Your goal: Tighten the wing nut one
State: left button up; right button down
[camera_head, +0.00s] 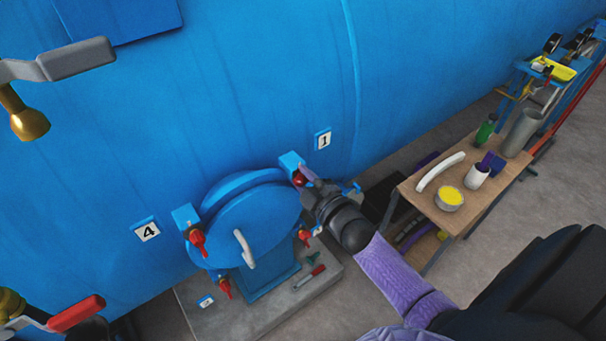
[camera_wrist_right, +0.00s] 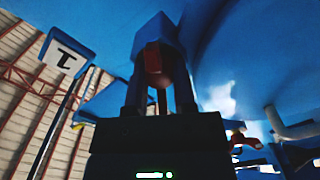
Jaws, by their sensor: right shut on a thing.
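Wing nut one is the red nut (camera_head: 299,179) at the upper right of the round blue hatch door (camera_head: 240,222), by the plate marked 1 (camera_head: 323,139). My right gripper (camera_head: 304,178) reaches it from the right and is shut on it. In the right wrist view, the red nut (camera_wrist_right: 153,62) sits between the two dark fingers (camera_wrist_right: 160,92), under a blue bracket (camera_wrist_right: 156,35). The fingers partly hide the nut and its bolt. My left gripper is not in view.
Other red wing nuts sit at the door's left (camera_head: 197,240), bottom (camera_head: 224,288) and right (camera_head: 304,235). A white handle (camera_head: 244,248) sticks out from the door. A wooden table (camera_head: 462,213) with containers stands at right. Valve levers (camera_head: 75,60) jut in at left.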

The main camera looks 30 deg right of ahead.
jog(key=m+p, duration=0.1)
jog(key=m, duration=0.4)
jog(key=shift+r+m, duration=0.1)
jog(key=shift+m, duration=0.2)
jog(key=m+p, duration=0.1)
jog(key=m, duration=0.4)
jog(key=shift+d, duration=0.15)
jog(key=shift+m, duration=0.5)
jog(key=shift+c, duration=2.2)
grip_release()
jog(key=s, duration=1)
jog(key=shift+d, duration=0.4)
